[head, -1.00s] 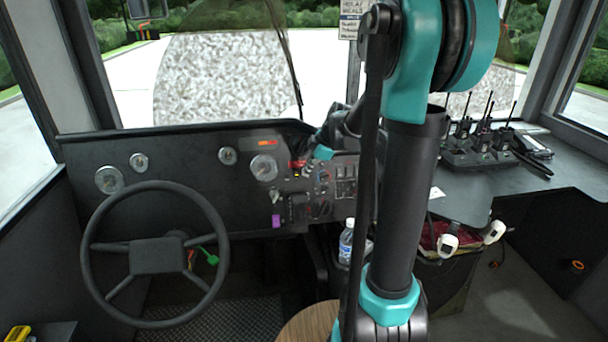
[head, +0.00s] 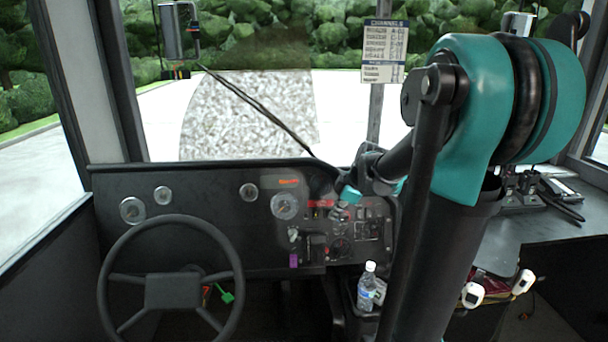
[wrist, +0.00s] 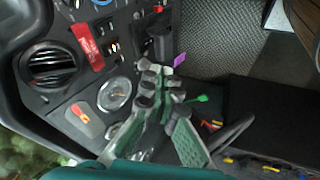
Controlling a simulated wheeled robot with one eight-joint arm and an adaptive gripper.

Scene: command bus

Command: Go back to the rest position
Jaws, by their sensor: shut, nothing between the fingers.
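My gripper (wrist: 162,85) shows in the wrist view with its green-padded fingers brought together at the tips, empty. Behind it is the dashboard (wrist: 75,95) with its gauge and switches. In the head view my arm rises at the right and reaches forward to the middle of the dashboard (head: 180,238). The gripper end (head: 337,212) is small there, in front of the switch panel. I cannot tell in that view how far it is from the panel.
A steering wheel (head: 172,290) stands at the left. A water bottle (head: 367,287) stands below the panel, close to my arm. Radios and a side counter (head: 535,232) are at the right. A windscreen post carries a channels sign (head: 386,45).

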